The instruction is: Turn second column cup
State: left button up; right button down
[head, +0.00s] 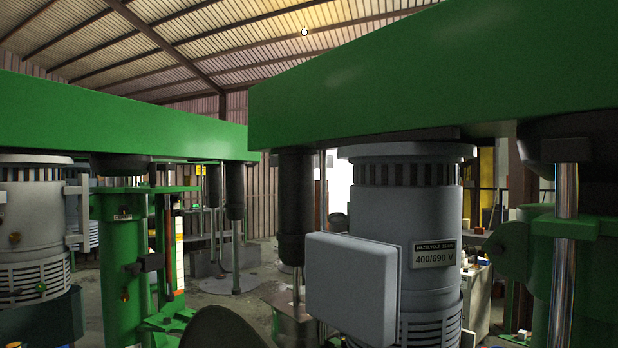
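Several dark, cup-like sleeves hang under the green beams. One long black sleeve (295,207) hangs beside the grey motor, with a thin rod below it. A thinner black sleeve (235,191) hangs farther back at the left beam's end. A large dark cup-shaped part (590,140) sits at the right edge under the near beam, around or beside a shiny steel rod (564,255). I cannot tell which is the second column cup. Neither of my grippers is identifiable. A dark rounded shape (222,328) at the bottom edge is unclear.
A near green beam (430,75) crosses the upper right, and another green beam (110,125) the left. A grey motor (400,215) with a grey box (350,285) fills the middle right. A green column (122,260) stands left.

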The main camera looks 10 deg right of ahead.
aim_at(125, 296)
jog(key=j+z, duration=0.1)
jog(key=z, duration=0.35)
jog(key=i+j+z, duration=0.1)
jog(key=z, duration=0.4)
jog(key=j+z, duration=0.25)
jog(key=z, duration=0.2)
jog(key=i+j+z, duration=0.1)
jog(key=j+z, duration=0.2)
jog(key=j, duration=0.55)
jog(key=j+z, duration=0.25)
jog(key=j, duration=0.65)
jog(key=j+u, duration=0.15)
jog(key=j, duration=0.6)
jog(key=i+j+u, duration=0.1)
jog(key=j, duration=0.6)
jog(key=i+j+u, duration=0.15)
jog(key=j, duration=0.6)
jog(key=k, duration=0.05)
